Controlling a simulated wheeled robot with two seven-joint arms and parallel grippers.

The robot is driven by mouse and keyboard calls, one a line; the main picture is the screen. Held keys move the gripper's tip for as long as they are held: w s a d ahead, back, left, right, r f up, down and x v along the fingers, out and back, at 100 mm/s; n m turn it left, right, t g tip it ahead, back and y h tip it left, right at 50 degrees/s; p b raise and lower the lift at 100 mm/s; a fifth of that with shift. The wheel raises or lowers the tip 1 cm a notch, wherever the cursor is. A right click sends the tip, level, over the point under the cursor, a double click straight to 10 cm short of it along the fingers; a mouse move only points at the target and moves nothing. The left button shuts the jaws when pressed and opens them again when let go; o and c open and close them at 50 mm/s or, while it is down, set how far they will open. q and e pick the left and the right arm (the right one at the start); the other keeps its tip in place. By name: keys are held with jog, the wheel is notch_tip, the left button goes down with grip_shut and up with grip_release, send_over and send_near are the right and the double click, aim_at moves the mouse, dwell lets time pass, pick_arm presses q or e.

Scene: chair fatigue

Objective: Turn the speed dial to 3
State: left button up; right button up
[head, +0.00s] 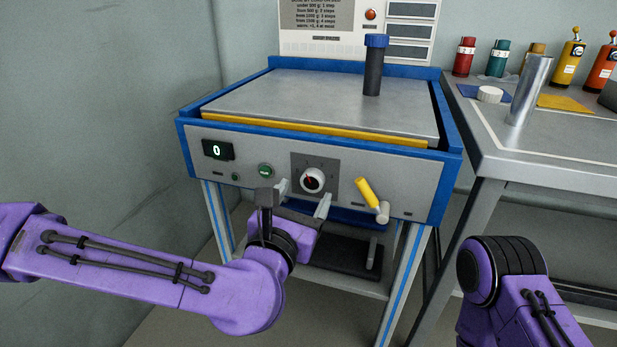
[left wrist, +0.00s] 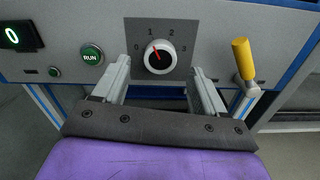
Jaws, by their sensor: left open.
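The speed dial (head: 312,180) is a white round knob with a red pointer on a dark square plate. It also shows in the left wrist view (left wrist: 159,57), where the plate is marked 0, 1, 2 and 3. The red pointer there points up and left, close to the 1. My left gripper (head: 303,196) is open in front of the panel, its fingers a little below the dial. In the left wrist view the fingers (left wrist: 158,75) stand left and right of the dial, apart from it. My right gripper is out of view.
The panel (head: 400,197) carries a display reading 0 (head: 217,150), a green RUN button (head: 265,171) and a yellow-handled lever (head: 369,194) right of the dial. A dark blue-capped cylinder (head: 374,65) stands on the machine's top. A side table (head: 575,150) is at right.

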aim_at(311, 183)
pick_arm(q)
jog(key=shift+x, duration=1.9)
jog(key=c, duration=1.1)
jog(key=shift+o, duration=0.2)
